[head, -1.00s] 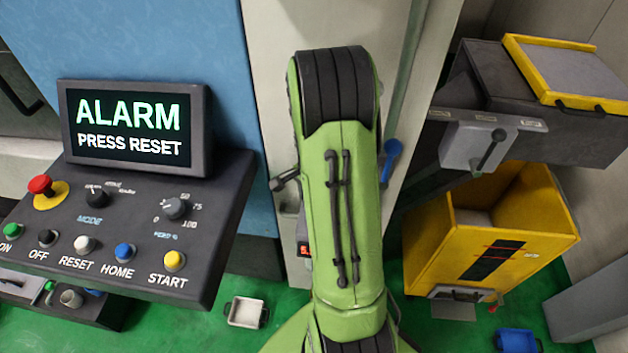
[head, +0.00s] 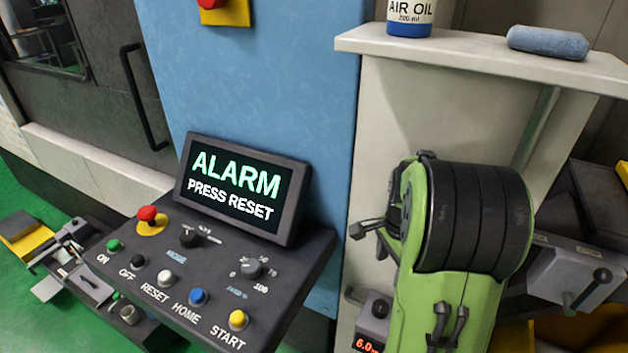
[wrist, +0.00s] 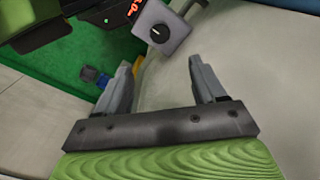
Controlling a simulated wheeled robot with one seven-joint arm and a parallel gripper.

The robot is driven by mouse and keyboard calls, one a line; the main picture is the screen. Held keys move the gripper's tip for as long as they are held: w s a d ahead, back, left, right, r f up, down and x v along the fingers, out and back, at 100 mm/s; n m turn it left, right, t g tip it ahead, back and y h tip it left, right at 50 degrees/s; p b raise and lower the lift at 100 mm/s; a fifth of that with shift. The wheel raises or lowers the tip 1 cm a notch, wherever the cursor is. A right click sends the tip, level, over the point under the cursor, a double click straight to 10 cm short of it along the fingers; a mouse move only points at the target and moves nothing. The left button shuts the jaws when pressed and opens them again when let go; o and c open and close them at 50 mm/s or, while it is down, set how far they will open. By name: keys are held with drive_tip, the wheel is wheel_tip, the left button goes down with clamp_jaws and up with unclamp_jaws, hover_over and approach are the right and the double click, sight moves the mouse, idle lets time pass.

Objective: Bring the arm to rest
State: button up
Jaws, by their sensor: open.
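My green arm (head: 452,290) stands folded upright in front of the pale cabinet in the head view, its black-banded joint at the top. My gripper (wrist: 160,64) is open in the wrist view, its two grey fingers apart with nothing between them. The pale cabinet surface lies beyond the fingers. A small grey box with a black knob (wrist: 163,32) and red digits is just past the fingertips. This box (head: 372,322) also shows left of my arm in the head view.
The control panel (head: 290,275) stands left of my arm; its screen (head: 235,188) reads "ALARM PRESS RESET". A shelf (head: 470,52) above the arm bears an air oil bottle (head: 410,14) and a blue roll (head: 548,42).

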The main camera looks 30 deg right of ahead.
drive_tip(key=s+a+r+n+t, duration=0.2)
drive_tip(key=s+a+r+n, duration=0.3)
drive_tip(key=a+n, duration=0.4)
drive_tip(key=s+a+r+n+t, duration=0.3)
drive_tip(key=s+a+r+n, duration=0.2)
drive_tip(key=a+n, duration=0.5)
drive_tip(key=shift+s+a+r+t, duration=0.3)
drive_tip(key=shift+s+a+r, duration=0.05)
drive_tip(key=shift+s+a, duration=0.25)
